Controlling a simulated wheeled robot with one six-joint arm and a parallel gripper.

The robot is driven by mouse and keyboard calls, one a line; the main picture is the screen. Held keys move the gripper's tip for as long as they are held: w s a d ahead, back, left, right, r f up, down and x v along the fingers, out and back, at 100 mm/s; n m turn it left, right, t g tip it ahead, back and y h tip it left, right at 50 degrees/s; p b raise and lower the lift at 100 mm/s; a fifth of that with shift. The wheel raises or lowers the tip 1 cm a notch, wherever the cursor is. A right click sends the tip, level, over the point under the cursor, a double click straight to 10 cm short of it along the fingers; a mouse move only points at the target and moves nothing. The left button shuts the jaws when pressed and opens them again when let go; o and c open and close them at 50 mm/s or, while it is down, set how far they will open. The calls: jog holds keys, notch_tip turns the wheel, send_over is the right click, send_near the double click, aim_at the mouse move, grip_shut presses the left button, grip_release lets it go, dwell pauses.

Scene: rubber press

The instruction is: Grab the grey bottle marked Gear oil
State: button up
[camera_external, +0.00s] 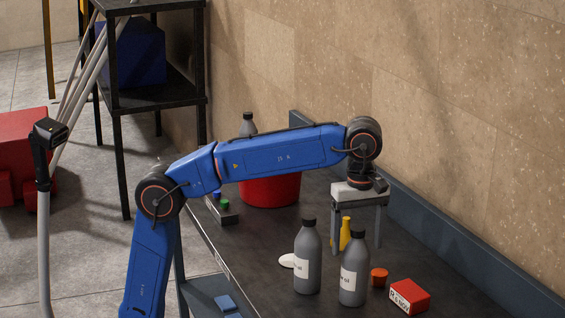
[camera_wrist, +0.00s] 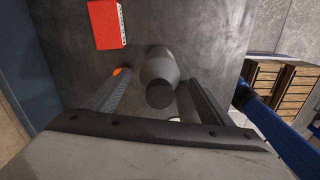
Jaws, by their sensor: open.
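Two grey bottles with black caps stand upright side by side on the dark table, a left one (camera_external: 307,262) and a right one (camera_external: 354,275). Their white labels are only partly legible; I cannot surely read "Gear oil" on either. My gripper (camera_external: 357,245) points down above the table, open and empty, behind the right bottle in the outside view. In the wrist view a grey bottle (camera_wrist: 159,66) with a dark cap shows between the open fingers, just beyond the palm. I cannot tell which of the two it is. The fingers look apart from it.
A yellow bottle (camera_external: 345,234) stands near the gripper. An orange-red cylinder (camera_external: 379,277) and a red box (camera_external: 409,296) lie to the right. A white disc (camera_external: 288,260) lies left. A red bin (camera_external: 269,190) and another grey bottle (camera_external: 248,124) are further back. The wall borders the right side.

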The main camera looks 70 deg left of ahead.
jog(key=shift+f, duration=1)
jog(key=c, duration=1.9)
grip_shut()
jog(key=shift+r, duration=0.15)
